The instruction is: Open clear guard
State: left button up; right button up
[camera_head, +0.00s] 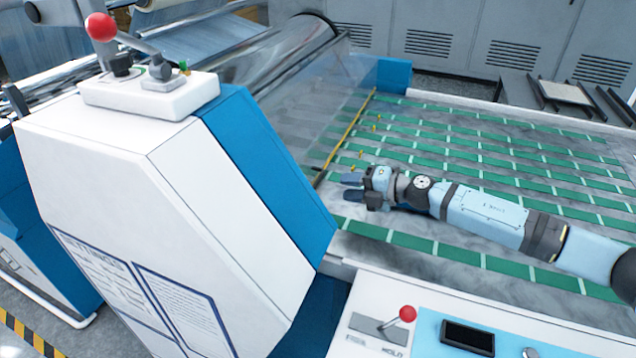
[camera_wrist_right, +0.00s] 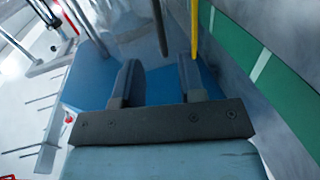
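The clear guard (camera_head: 318,105) is a transparent sheet over the machine's roll opening, with a yellow bar (camera_head: 345,138) along its lower edge. It reaches down close to the green-striped bed. My right gripper (camera_head: 351,187) is just right of the bar's near end, low over the bed. In the right wrist view its two fingers (camera_wrist_right: 157,78) are apart with nothing between them. The yellow bar (camera_wrist_right: 194,28) shows there just beyond the right-hand finger; I cannot tell whether they touch. My left gripper is out of view.
A white and blue machine housing (camera_head: 170,190) stands left of the gripper. A red-knobbed lever (camera_head: 100,27) is on top of it. A control panel (camera_head: 440,325) with another red knob is at the front. The striped bed (camera_head: 480,150) is mostly clear.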

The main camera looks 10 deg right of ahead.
jog(key=x, duration=0.8)
jog(key=shift+w+a+f, duration=0.1)
jog(key=shift+w+a, duration=0.05)
grip_shut()
